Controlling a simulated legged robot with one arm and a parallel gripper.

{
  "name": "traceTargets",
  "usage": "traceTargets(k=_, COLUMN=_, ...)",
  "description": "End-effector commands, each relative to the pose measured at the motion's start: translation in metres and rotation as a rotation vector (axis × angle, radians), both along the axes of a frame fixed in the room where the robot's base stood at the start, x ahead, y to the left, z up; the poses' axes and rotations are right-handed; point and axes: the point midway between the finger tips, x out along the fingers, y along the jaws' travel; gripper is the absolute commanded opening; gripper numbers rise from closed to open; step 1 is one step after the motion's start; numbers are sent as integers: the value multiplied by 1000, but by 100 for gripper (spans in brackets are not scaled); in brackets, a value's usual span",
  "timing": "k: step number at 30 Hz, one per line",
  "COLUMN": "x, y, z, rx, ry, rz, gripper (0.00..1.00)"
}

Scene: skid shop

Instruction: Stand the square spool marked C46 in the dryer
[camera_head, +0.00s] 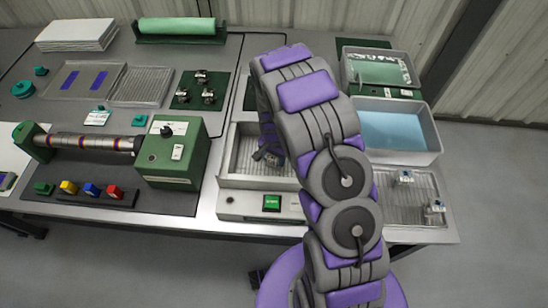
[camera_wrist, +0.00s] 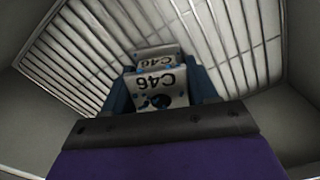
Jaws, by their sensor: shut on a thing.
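The square spool marked C46 (camera_wrist: 153,82) is pale, with its label upside down in the wrist view. A second C46 marking shows just beyond the first. My gripper (camera_wrist: 160,92) is shut on the spool, a dark blue finger at each side. In the head view my gripper (camera_head: 268,156) is low inside the dryer (camera_head: 236,182), partly hidden behind my arm. The dryer is an open metal box with a slatted floor and a green button on its front. The slatted floor (camera_wrist: 235,45) shows beyond the spool; whether the spool touches it I cannot tell.
Right of my arm are a tray of blue liquid (camera_head: 437,138), another tray (camera_head: 348,72) with green contents, and a ribbed drainer (camera_head: 388,212) with two small square spools. Left of the dryer stands a green machine (camera_head: 172,152) with a long roller. My arm hides the dryer's right part.

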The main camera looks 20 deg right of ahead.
Motion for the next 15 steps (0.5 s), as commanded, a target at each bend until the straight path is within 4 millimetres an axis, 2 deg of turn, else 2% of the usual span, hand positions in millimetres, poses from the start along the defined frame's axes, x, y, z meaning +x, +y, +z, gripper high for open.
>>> traceTargets(k=8, x=0, y=-6, z=-1, rx=7, ry=-1, rz=-1, gripper=20)
traceTargets(k=9, x=0, y=-4, z=-1, rx=5, ry=0, rz=-1, gripper=58)
traceTargets(k=15, x=0, y=2, z=-1, rx=-3, ry=-1, rz=0, gripper=78)
